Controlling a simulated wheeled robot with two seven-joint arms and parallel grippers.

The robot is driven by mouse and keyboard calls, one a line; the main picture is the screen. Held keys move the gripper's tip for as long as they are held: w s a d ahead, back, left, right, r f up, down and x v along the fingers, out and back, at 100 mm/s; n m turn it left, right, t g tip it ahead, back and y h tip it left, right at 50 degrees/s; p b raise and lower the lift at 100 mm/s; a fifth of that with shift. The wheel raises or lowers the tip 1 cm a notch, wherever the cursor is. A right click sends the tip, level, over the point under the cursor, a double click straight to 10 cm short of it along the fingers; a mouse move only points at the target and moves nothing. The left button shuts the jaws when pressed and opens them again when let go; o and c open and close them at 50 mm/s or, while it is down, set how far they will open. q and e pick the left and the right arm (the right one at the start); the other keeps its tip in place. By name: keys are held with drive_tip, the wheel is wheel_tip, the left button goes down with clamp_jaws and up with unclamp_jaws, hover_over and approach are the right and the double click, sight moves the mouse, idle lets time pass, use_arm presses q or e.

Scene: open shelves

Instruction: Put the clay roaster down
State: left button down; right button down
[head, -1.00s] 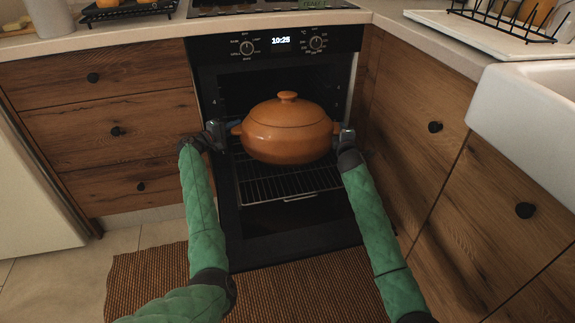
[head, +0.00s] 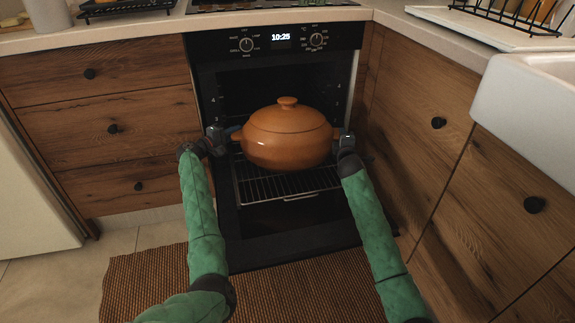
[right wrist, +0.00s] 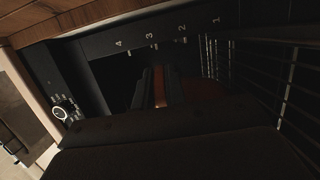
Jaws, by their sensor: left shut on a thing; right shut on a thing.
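The clay roaster (head: 287,140) is an orange-brown lidded pot with a round knob and side handles. In the head view it is upright in front of the open oven, above or on the wire rack (head: 285,188); I cannot tell whether it touches the rack. My left gripper (head: 226,136) is shut on the roaster's left handle. My right gripper (head: 339,137) is shut at its right side, on the handle, which the fingers mostly hide. In the right wrist view, a strip of the orange roaster (right wrist: 160,87) shows between dark fingers.
The oven door (head: 300,243) hangs open low in front. Wooden drawers flank the oven on the left (head: 100,130) and cabinets on the right (head: 440,165). A white sink (head: 530,110) juts out at right. A woven rug (head: 140,285) lies on the floor.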

use_arm(q)
drive_tip(key=shift+f, duration=0.1)
drive_tip(key=c, duration=1.6)
unclamp_jaws()
drive_tip(key=shift+f, duration=0.1)
use_arm(e)
drive_tip(key=c, duration=1.6)
unclamp_jaws()
drive_tip(key=shift+f, duration=0.15)
use_arm(q)
drive_tip(key=shift+o, duration=0.7)
drive_tip(key=shift+s, duration=0.1)
use_arm(e)
drive_tip(key=shift+o, duration=0.7)
drive_tip(key=shift+s, duration=0.1)
use_arm(q)
drive_tip(key=v, duration=1.2)
use_arm(e)
drive_tip(key=s, duration=1.2)
